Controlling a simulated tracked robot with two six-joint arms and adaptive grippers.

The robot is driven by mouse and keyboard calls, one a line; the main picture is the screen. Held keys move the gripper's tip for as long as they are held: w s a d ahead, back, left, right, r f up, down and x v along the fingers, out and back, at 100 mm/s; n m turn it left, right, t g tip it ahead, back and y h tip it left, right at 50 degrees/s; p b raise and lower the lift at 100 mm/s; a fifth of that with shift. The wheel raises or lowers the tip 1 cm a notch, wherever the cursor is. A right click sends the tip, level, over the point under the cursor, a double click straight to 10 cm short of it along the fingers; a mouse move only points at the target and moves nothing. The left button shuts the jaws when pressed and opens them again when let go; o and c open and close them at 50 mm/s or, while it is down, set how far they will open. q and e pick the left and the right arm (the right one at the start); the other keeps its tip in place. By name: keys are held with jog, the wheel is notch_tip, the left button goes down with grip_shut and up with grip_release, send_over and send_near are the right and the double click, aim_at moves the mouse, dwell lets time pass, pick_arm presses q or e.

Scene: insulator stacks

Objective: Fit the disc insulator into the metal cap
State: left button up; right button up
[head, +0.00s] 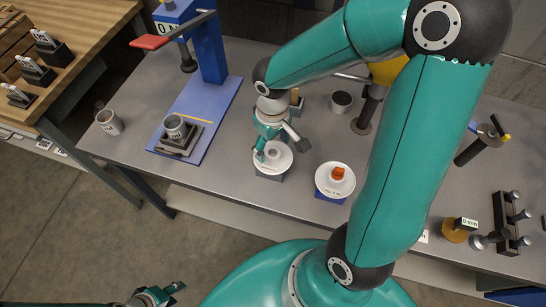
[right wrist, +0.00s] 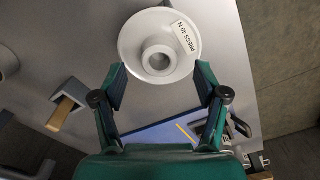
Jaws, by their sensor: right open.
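A white disc insulator (head: 280,164) with a raised hub sits on a dark block on the grey bench. My right gripper (head: 268,152) is open just above it. In the right wrist view the disc (right wrist: 187,62) carries a "PRESS 40 N" label and shows beyond and between the open fingertips (right wrist: 160,78). I cannot tell whether the fingers touch it. A second white disc (head: 323,180) with an orange centre stands on a blue base to the right. A grey metal cap (head: 175,125) sits in the blue press's fixture. My left gripper (head: 150,297) is low at the left, away from the bench; its opening is unclear.
The blue press (head: 208,50) has a red-handled lever. A loose grey cup (head: 109,122) lies left of it, and a dark cup (head: 341,101) stands behind the discs. A tool rack (head: 508,222) stands at right. Bench surface between press and discs is clear.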

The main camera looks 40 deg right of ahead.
jog(key=shift+f, duration=1.45)
jog(key=shift+r, duration=0.1)
grip_shut()
